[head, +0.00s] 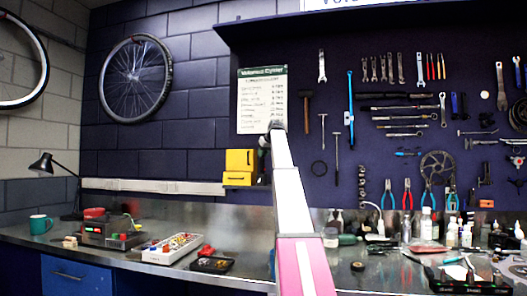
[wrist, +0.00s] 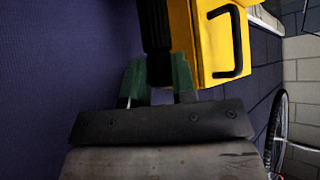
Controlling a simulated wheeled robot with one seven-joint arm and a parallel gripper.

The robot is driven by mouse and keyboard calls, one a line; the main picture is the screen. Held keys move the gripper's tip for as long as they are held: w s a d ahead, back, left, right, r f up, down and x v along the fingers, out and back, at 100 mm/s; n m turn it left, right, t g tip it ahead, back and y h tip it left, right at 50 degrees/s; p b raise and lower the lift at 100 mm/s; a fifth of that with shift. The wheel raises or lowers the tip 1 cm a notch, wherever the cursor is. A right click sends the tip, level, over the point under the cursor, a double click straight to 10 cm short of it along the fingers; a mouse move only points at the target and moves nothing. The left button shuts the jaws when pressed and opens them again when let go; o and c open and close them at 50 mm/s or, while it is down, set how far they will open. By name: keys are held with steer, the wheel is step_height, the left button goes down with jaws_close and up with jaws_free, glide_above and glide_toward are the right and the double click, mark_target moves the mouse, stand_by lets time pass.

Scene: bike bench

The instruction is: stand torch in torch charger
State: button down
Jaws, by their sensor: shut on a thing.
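My gripper (wrist: 158,82) has its green fingers shut on a dark, ribbed upright part, which I take to be the torch (wrist: 155,28). A yellow box-shaped body (wrist: 208,50) with a black U-shaped handle lies right beside it in the wrist view. I cannot tell whether the two touch or are joined. In the head view the yellow body (head: 240,160) shows in front of the dark wall, just left of my gripper, with a smaller yellow part below it. My arm hides part of the grip there. I cannot make out the torch charger for certain.
A pale ledge (head: 150,186) runs along the wall to the left of the yellow body. Tools hang on the wall at right.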

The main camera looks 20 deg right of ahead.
steer(key=shift+f, duration=0.45)
steer(key=c, duration=0.8)
jaws_free()
steer(key=shift+c, duration=0.2)
steer(key=v, duration=1.1)
steer(key=shift+f, duration=0.1)
